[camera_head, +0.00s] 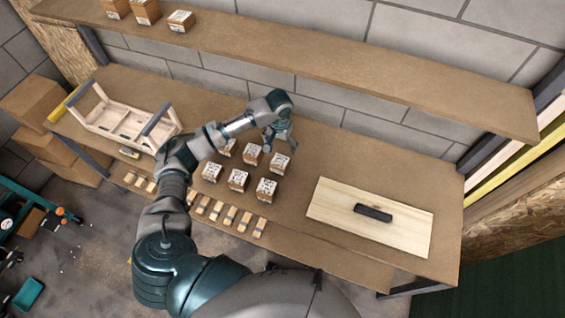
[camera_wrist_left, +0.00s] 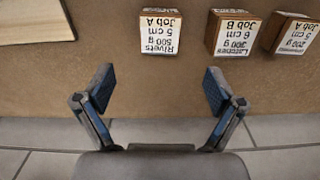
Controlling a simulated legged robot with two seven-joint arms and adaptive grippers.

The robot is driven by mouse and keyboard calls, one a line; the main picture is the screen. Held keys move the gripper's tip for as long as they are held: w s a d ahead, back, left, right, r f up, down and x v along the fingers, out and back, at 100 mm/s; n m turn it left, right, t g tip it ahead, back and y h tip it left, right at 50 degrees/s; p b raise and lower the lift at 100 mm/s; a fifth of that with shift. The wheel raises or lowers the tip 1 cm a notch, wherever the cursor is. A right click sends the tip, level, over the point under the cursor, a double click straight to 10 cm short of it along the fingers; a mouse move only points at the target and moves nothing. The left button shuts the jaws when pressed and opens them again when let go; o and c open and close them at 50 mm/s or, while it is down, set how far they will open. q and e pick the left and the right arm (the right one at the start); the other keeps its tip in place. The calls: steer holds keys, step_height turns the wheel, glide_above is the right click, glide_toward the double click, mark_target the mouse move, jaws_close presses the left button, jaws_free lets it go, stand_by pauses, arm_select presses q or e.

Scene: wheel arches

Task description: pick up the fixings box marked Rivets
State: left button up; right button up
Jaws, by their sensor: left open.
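The box marked Rivets (camera_wrist_left: 159,33) is a small brown box with a white label, "500 g, 5 cm, Job A", upside down in the left wrist view. In the head view it appears to be the right-hand box of the back row (camera_head: 279,164). My left gripper (camera_head: 281,146) is open and empty, above and behind that box. In the left wrist view its fingers (camera_wrist_left: 160,85) are spread, lined up with the Rivets box but apart from it. My right gripper is not in view.
A box marked Latches (camera_wrist_left: 234,34) stands close beside the Rivets box, with another labelled box beyond. Several boxes form two rows on the bench. A pale board (camera_head: 335,207) with a black handle lies right. A shelf (camera_head: 350,75) runs behind; a wooden frame (camera_head: 125,123) stands left.

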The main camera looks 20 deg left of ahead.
mark_target(281, 161)
arm_select(q)
steer(key=f, duration=0.3)
steer(key=a+f, duration=0.1)
steer(key=f, duration=0.2)
steer(key=shift+w+a+f, duration=0.15)
steer(key=shift+w+f, duration=0.05)
steer(key=shift+f, duration=0.05)
steer(key=f, duration=0.1)
steer(key=d+f, duration=0.1)
steer(key=f, duration=0.2)
steer(key=shift+s+d+f, duration=0.25)
steer(key=shift+d+f, duration=0.05)
steer(key=shift+d, duration=0.1)
steer(key=shift+f, duration=0.2)
steer(key=shift+a+f, duration=0.1)
steer(key=shift+a, duration=0.5)
steer(key=c, duration=1.1)
steer(key=shift+d, duration=0.3)
steer(key=c, duration=0.6)
steer(key=shift+d, duration=0.15)
